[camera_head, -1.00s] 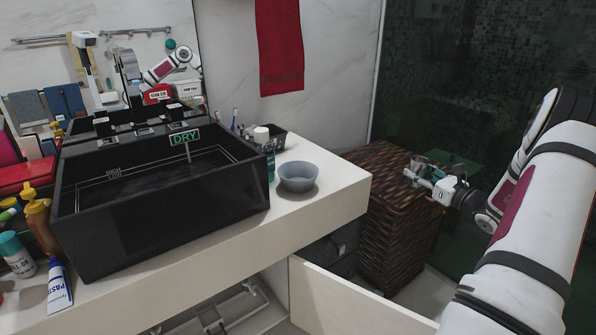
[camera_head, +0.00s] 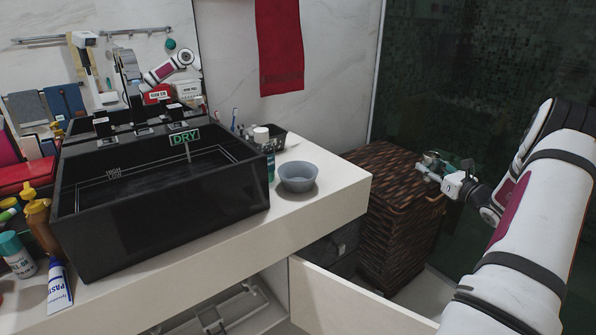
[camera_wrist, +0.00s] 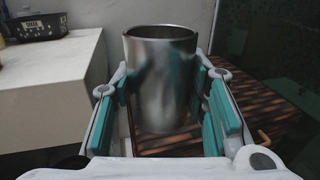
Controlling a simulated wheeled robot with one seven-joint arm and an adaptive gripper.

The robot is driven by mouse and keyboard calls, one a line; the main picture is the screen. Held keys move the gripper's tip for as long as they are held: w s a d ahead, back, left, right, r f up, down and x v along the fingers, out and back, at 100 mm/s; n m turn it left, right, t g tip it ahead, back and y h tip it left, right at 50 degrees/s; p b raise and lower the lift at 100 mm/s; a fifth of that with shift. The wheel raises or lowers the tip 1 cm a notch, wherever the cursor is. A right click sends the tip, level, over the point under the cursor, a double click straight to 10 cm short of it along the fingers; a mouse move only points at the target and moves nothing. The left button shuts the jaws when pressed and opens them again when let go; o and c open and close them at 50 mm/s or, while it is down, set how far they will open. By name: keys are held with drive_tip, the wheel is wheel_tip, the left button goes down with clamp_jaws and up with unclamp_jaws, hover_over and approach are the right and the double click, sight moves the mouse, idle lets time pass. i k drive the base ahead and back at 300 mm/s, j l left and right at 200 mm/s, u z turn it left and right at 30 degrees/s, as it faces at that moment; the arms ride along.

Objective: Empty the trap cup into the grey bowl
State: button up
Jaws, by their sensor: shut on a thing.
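The trap cup is a shiny metal cylinder (camera_wrist: 160,80), upright between the teal pads of my gripper (camera_wrist: 165,105) in the wrist view. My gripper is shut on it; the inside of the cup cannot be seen. In the head view my gripper (camera_head: 437,168) is at the right, over the woven hamper, and the cup is small and hard to make out there. The grey bowl (camera_head: 298,179) stands upright on the counter end, left of my gripper and apart from it.
The pale counter (camera_head: 335,190) ends just left of the dark woven hamper (camera_head: 390,215). A black sink (camera_head: 165,215) marked DRY stands left of the bowl. A bottle (camera_head: 268,155) and a black basket (camera_wrist: 35,27) are behind the bowl. An open drawer (camera_head: 350,300) juts out below.

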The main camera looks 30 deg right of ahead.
sight(297, 176)
drive_tip(key=i+j, duration=0.2)
drive_tip(key=j, duration=0.2)
drive_tip(key=i+j, duration=0.45)
drive_tip(key=j, duration=0.3)
